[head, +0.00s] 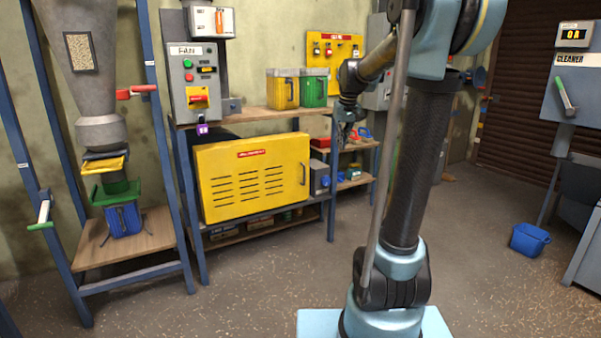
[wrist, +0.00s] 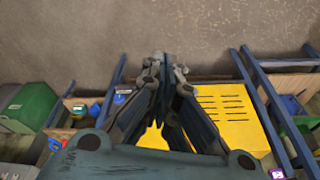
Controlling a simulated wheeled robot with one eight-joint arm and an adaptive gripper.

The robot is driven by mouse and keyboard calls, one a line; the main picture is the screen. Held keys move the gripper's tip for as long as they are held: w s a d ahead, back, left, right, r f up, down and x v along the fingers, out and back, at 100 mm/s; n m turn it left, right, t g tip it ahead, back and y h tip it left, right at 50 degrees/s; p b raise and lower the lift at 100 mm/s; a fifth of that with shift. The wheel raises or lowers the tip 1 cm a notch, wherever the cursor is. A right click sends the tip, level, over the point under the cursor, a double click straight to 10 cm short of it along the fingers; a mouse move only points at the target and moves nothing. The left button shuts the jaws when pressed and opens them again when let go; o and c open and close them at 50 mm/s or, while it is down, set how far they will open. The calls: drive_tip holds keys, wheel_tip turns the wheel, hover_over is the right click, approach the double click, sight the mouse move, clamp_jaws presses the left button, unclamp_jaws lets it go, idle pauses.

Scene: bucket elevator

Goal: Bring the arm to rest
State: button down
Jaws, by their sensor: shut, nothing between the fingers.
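My gripper (head: 345,128) shows in the head view at the end of my raised arm, left of my upright arm link and in front of the shelves. In the wrist view my gripper (wrist: 163,62) has its fingertips together with nothing held. It points down toward the floor, and the yellow panel (wrist: 225,108) lies behind it. My arm is bent over at the top, partly outside the head view.
A hopper stand (head: 130,258) with a blue bucket (head: 123,220) is at left. A bench with a yellow panel (head: 250,178) and control box (head: 197,85) is behind. A blue bucket (head: 528,240) sits on the floor at right, near the cleaner machine (head: 570,95). Middle floor is clear.

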drive_tip(key=s+d+f, duration=0.1)
drive_tip(key=s+f, duration=0.6)
drive_tip(key=s, duration=0.4)
drive_tip(key=s+d+f+m, duration=0.1)
drive_tip(key=s+f, duration=0.6)
drive_tip(key=s, duration=0.5)
drive_tip(key=s+d+f+m, duration=0.1)
drive_tip(key=s+f, duration=0.6)
drive_tip(key=s, duration=0.5)
drive_tip(key=shift+d+g+h, duration=0.3)
drive_tip(key=shift+d+g, duration=0.1)
